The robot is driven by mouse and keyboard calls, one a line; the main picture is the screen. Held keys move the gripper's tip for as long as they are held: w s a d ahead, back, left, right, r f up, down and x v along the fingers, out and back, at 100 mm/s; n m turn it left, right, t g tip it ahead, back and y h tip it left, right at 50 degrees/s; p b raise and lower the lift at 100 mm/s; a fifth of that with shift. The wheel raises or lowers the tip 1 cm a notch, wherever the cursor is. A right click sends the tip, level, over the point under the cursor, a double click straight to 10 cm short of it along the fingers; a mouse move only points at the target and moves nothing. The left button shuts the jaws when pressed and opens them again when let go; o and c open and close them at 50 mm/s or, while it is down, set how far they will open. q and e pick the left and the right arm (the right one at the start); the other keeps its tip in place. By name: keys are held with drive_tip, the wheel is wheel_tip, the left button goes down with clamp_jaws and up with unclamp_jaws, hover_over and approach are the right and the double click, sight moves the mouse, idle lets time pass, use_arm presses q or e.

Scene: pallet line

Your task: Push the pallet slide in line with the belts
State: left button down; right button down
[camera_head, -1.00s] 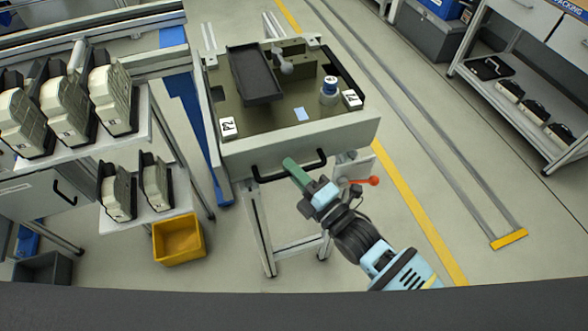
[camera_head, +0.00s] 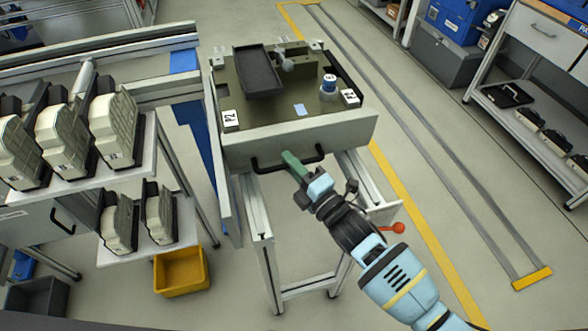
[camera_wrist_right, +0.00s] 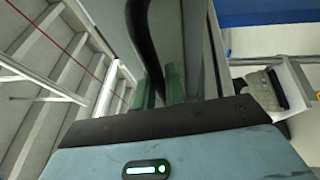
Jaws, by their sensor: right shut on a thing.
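The pallet slide (camera_head: 310,137) is a grey drawer-like box with an olive deck, on a light metal frame. A black bar handle (camera_head: 268,165) runs across its front. My right gripper (camera_head: 291,160), with green fingers, is shut on this handle; the wrist view shows the dark bar (camera_wrist_right: 146,45) between the green fingers. A belt line (camera_head: 150,88) with metal side rails ends at the slide's left. Bare frame rails (camera_head: 370,183) show in front of the slide. A red knob (camera_head: 398,228) is at the frame's near right. My left gripper is not in view.
A dark tray (camera_head: 259,72), a blue-and-white cylinder (camera_head: 328,86) and marked white blocks ride on the slide. A rack with cream parts (camera_head: 115,130) and a yellow bin (camera_head: 181,271) stand left.

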drive_tip(key=shift+s, duration=0.15)
drive_tip(key=c, duration=1.5)
unclamp_jaws()
drive_tip(key=shift+d, duration=0.1)
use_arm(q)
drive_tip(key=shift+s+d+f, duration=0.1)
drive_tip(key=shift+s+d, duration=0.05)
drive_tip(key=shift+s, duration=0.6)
use_arm(e)
drive_tip(key=shift+o, duration=0.2)
